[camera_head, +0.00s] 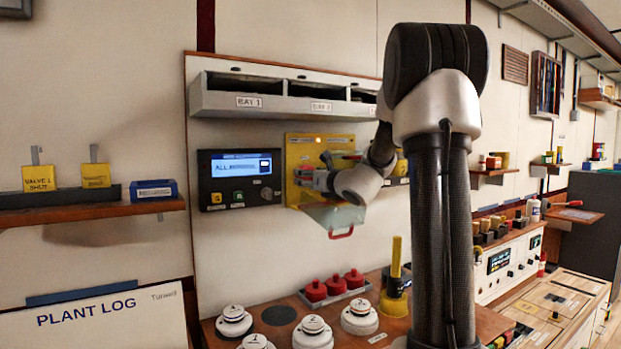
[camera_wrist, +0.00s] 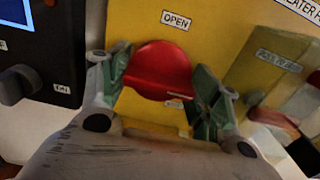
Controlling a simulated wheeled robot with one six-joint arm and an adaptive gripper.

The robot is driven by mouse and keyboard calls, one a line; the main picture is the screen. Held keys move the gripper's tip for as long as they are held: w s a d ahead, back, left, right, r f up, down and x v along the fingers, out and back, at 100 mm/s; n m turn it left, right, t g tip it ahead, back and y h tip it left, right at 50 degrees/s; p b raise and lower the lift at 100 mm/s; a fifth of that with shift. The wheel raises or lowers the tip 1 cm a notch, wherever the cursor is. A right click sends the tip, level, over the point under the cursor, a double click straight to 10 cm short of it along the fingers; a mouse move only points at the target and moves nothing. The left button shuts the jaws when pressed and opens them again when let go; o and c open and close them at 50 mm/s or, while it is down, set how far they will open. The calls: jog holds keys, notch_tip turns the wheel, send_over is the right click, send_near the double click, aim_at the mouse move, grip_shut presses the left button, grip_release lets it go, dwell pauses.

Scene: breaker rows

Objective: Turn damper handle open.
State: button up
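The red round damper handle (camera_wrist: 158,70) is on a yellow panel (camera_wrist: 225,22) in the wrist view. A white label reading OPEN (camera_wrist: 176,21) is just above it, and a smaller label, too blurred to read, is just below. My gripper (camera_wrist: 163,78) faces the panel with its fingers apart, one on each side of the red handle. I cannot tell whether the pads touch it. In the head view my gripper (camera_head: 318,178) is at the front of the yellow panel (camera_head: 301,143). My wrist hides most of the handle there.
A black display unit (camera_head: 213,163) is left of the panel. A clear cover with a red grip (camera_head: 341,233) hangs below my wrist. A grey bay shelf (camera_head: 250,101) runs overhead. Red knobs (camera_head: 316,290) and white round devices (camera_head: 313,331) stand on the bench below.

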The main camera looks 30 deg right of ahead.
jog(key=shift+n, duration=0.3)
jog(key=n, duration=0.8)
jog(key=shift+n, duration=0.4)
jog(key=n, duration=0.4)
jog(key=shift+f, duration=0.1)
jog(key=shift+n, duration=2.2)
jog(key=o, duration=1)
jog(key=shift+s, duration=0.1)
jog(key=s, duration=1.1)
jog(key=shift+s+d, duration=0.15)
jog(key=shift+s, duration=0.25)
